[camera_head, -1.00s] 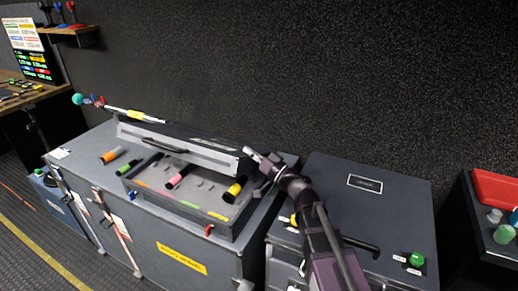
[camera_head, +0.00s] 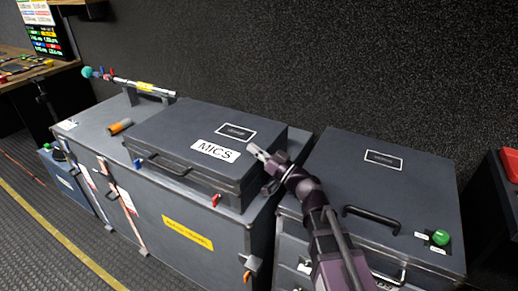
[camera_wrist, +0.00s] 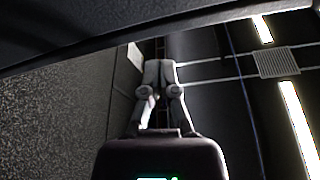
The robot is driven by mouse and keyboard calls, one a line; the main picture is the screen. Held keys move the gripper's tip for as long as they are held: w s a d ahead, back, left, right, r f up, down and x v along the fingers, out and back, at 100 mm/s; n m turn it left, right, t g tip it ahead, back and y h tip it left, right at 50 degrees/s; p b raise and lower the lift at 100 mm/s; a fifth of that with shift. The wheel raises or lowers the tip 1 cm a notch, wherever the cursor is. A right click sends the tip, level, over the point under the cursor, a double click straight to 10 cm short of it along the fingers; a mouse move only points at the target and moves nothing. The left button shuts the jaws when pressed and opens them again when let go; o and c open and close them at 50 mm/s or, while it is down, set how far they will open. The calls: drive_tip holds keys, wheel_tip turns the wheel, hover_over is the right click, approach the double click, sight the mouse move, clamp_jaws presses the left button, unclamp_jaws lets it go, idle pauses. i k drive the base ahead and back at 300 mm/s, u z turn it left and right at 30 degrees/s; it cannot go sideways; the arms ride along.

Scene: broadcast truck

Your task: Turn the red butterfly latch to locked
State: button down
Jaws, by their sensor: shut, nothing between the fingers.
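The red butterfly latch (camera_head: 216,200) is small and sits on the front face of the MICS case (camera_head: 182,128), near its right corner. The case lid is down. I cannot tell the latch's exact turn at this size. My gripper (camera_head: 256,150) is shut and empty, above the right part of the case lid, up and right of the latch and apart from it. The wrist view shows my gripper (camera_wrist: 158,66) with its fingers together, and no latch shows there.
A blue latch (camera_head: 138,164) is at the case's front left. The case rests on a large grey trunk (camera_head: 150,205). An orange-ended tube (camera_head: 121,127) lies left of it, with a boom pole (camera_head: 145,86) behind. Another grey case (camera_head: 385,195) with a green knob (camera_head: 440,237) stands right.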

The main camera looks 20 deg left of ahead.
sight(216, 200)
drive_tip(key=k, duration=1)
